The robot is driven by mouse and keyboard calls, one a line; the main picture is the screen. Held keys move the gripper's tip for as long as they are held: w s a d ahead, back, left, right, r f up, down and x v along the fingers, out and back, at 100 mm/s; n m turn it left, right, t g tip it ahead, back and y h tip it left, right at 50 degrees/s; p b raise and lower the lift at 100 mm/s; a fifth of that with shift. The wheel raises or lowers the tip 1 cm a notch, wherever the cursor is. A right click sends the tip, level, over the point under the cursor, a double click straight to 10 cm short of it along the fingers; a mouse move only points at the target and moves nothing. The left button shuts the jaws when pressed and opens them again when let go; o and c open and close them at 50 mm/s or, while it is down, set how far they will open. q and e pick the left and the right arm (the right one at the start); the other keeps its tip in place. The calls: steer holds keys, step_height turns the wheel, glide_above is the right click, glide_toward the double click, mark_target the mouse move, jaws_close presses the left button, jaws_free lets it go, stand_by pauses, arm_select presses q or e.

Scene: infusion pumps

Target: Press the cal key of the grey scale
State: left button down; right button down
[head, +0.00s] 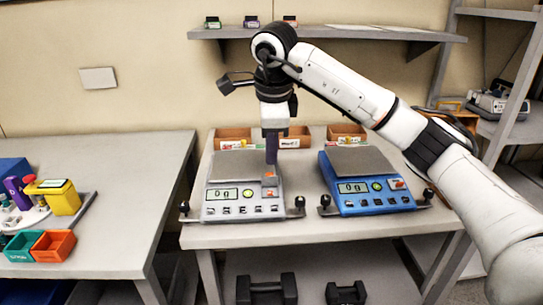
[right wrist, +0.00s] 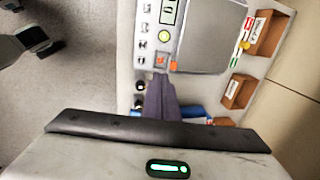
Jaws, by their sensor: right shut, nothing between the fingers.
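The grey scale (head: 218,208) stands on the table, its display reading 0g, with a row of small keys along its front. My right gripper (head: 271,162) points down with its fingers shut and empty over the right side of the scale's front panel. In the right wrist view the shut fingers (right wrist: 159,78) end close to orange marks (right wrist: 173,66) on the grey scale (right wrist: 150,30). I cannot tell whether the tips touch the panel. Key labels are too small to read, so the cal key cannot be told apart. My left gripper is not in view.
A blue scale (head: 375,204) stands just right of the grey one, also reading 0g. Small brown bins (head: 233,134) line the table's back. Black knobs (head: 299,203) stick out beside the scales. A second table (head: 110,235) at left holds coloured boxes.

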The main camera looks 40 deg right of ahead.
mark_target(270, 193)
steer(key=p+x, duration=0.1)
steer(key=x, duration=1)
steer(key=shift+f, duration=0.25)
